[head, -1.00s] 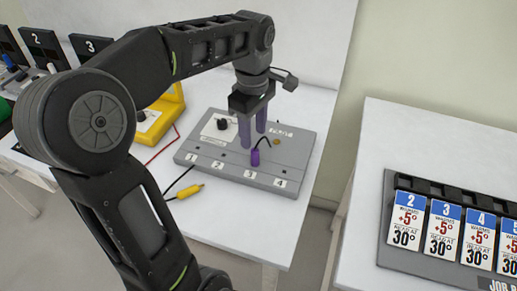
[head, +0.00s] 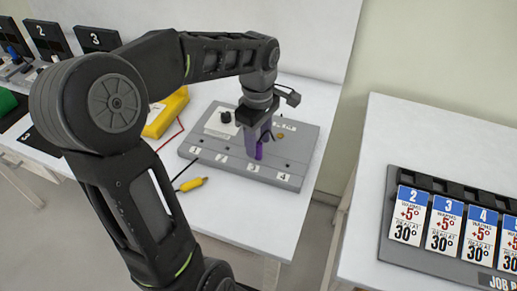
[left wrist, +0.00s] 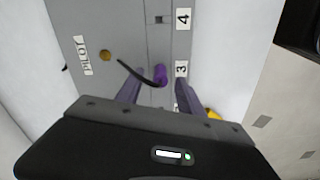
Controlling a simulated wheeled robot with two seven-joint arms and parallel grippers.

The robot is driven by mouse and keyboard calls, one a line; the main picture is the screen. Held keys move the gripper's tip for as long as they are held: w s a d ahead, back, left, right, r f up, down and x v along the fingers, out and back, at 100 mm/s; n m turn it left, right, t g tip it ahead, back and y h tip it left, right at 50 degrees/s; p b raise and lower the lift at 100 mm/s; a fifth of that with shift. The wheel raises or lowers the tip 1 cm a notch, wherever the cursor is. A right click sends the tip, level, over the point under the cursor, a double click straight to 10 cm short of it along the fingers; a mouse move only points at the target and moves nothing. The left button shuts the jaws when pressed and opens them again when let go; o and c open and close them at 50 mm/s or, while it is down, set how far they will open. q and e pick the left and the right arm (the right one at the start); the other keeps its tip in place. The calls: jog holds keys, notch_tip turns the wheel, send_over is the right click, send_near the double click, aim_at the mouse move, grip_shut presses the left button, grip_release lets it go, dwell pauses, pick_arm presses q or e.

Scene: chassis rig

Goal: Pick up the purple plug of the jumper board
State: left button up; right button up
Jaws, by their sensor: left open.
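The purple plug (head: 259,151) stands upright on the grey jumper board (head: 215,163), above the label 3. In the left wrist view the plug (left wrist: 160,73) has a black lead running from it toward a gold round part by the PILOT label. My left gripper (head: 258,150) is open and lowered over the board, its purple-grey fingers beside the plug. In the left wrist view its fingers (left wrist: 156,92) come up from below toward the plug, which shows just beyond and between their tips. My right gripper is not in view.
A yellow plug (head: 192,184) on a black lead lies on the white table at the board's front left. A yellow meter (head: 166,112) stands left of the board. A card rack (head: 450,232) is on another table at right.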

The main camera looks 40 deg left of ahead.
aim_at(258, 153)
pick_arm(q)
jog(key=shift+f, duration=1.35)
jog(key=shift+c, duration=0.3)
grip_shut()
